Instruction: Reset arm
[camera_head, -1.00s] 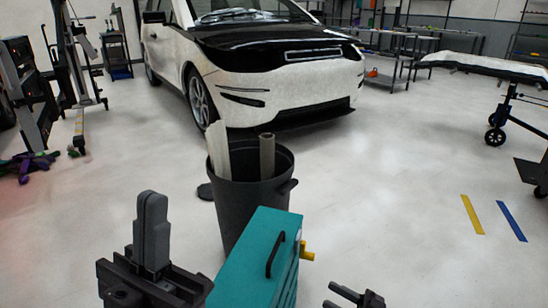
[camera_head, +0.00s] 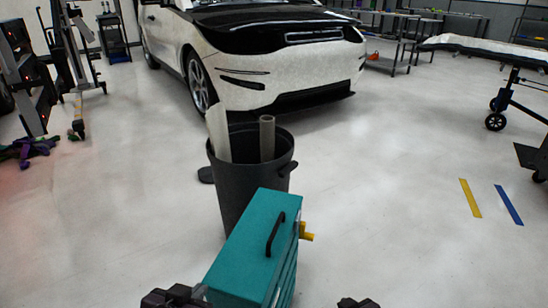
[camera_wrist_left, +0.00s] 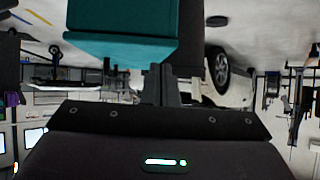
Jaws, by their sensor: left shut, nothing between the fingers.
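My left gripper (camera_wrist_left: 160,88) shows in the left wrist view with its two grey fingers together and nothing between them. In the head view only a dark part of my left gripper (camera_head: 175,297) shows at the bottom edge, left of the teal cabinet (camera_head: 252,240). The teal cabinet also fills the top of the left wrist view (camera_wrist_left: 120,45). A small dark part of my right gripper (camera_head: 358,303) shows at the bottom edge, right of the cabinet; its fingers cannot be made out.
A black bin (camera_head: 240,190) with upright pale rolls stands behind the cabinet. A white and black car (camera_head: 270,60) is beyond it. A wheeled table (camera_head: 490,50) stands at the right. The pale floor (camera_head: 400,200) is open on the right, with yellow and blue strips.

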